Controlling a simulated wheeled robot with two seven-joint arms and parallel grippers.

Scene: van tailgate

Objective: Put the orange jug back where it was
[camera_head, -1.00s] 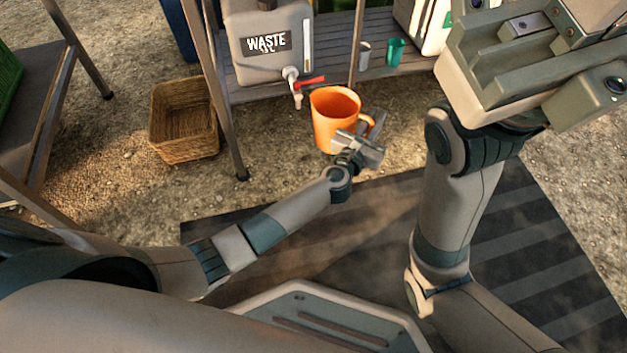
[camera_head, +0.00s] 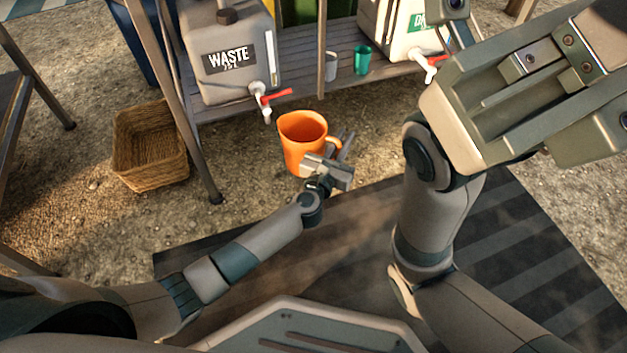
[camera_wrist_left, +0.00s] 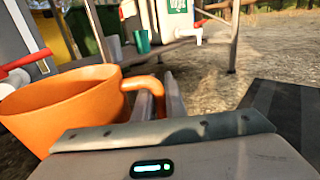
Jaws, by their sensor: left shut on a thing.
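The orange jug (camera_head: 302,141) is upright in my left gripper (camera_head: 341,146), held by its handle on the right side. In the head view it shows in front of the low shelf, below and right of the waste container's red-handled tap. In the left wrist view the jug (camera_wrist_left: 60,105) fills the left side, and its handle meets the fingers (camera_wrist_left: 158,98). I cannot tell how high it is above the ground. My right gripper (camera_head: 535,95) is large at the upper right of the head view; its fingertips are not clearly seen.
The waste container (camera_head: 228,55) stands on the slatted shelf (camera_head: 300,98) with a grey cup (camera_head: 331,67) and a green cup (camera_head: 362,60). A second white container (camera_head: 390,30) with a red tap is farther right. A wicker basket (camera_head: 150,145) sits on the gravel at left. A dark striped mat (camera_head: 350,220) lies below.

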